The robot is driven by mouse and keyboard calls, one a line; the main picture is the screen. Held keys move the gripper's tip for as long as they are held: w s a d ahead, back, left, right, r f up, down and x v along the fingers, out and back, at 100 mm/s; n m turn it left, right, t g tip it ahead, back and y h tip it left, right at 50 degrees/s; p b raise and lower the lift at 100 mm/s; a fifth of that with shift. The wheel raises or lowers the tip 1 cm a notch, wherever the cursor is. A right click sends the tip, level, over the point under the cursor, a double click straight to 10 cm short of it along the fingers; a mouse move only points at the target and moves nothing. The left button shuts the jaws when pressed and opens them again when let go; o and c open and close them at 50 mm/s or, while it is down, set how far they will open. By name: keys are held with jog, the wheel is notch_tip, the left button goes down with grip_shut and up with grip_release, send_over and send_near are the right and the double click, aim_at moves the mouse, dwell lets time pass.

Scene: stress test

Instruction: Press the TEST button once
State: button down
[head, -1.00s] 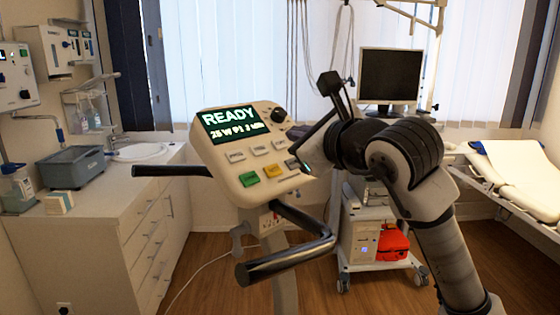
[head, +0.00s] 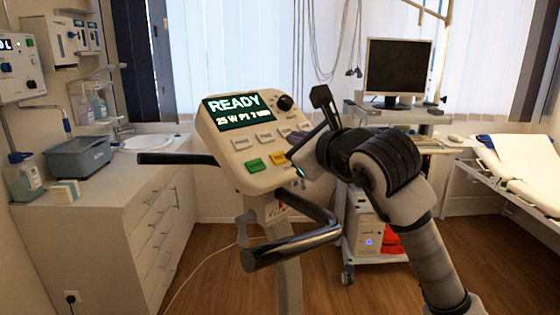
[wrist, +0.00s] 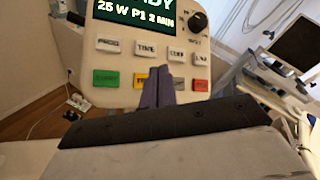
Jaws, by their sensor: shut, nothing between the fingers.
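The cream console (head: 225,140) has a green-lit display (head: 240,108) reading READY and 25 W P1 2 MIN. In the wrist view (wrist: 140,8) its lower part shows. Below are two rows of buttons. The lower row has a green button (wrist: 107,79), a yellow button (wrist: 137,81), a grey one (wrist: 180,84) mostly hidden by my fingers, and a red button (wrist: 200,86). I cannot make out which lower button is labelled TEST. My gripper (wrist: 158,75) is shut and empty, its tips over the gap beside the yellow button. Contact cannot be told.
A black knob (wrist: 197,20) sits at the console's upper right. Dark handlebars (head: 290,247) stick out below and to the left of the console. A cart with a monitor (head: 398,67) stands behind, and a couch (head: 520,165) is at the right.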

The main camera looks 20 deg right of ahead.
aim_at(279, 158)
jog(key=shift+w+a+f+b, duration=0.2)
jog(key=shift+w+f+b, duration=0.25)
jog(key=shift+f+b, duration=0.15)
jog(key=shift+w+a+f+b, duration=0.2)
jog(key=shift+w+f+b, duration=0.3)
jog(key=shift+f, duration=0.1)
dwell(1.2)
jog(key=shift+w+a+f+b, duration=0.1)
jog(key=shift+w+f+b, duration=0.1)
jog(key=shift+f+b, duration=0.3)
jog(key=shift+w+a+f+b, duration=0.1)
jog(key=shift+w+f+b, duration=0.05)
jog(key=shift+b, duration=0.35)
dwell(0.4)
dwell(0.4)
jog(key=shift+s+d+r, duration=0.2)
jog(key=shift+s+r, duration=0.2)
jog(key=shift+r, duration=0.2)
jog(key=shift+r, duration=0.1)
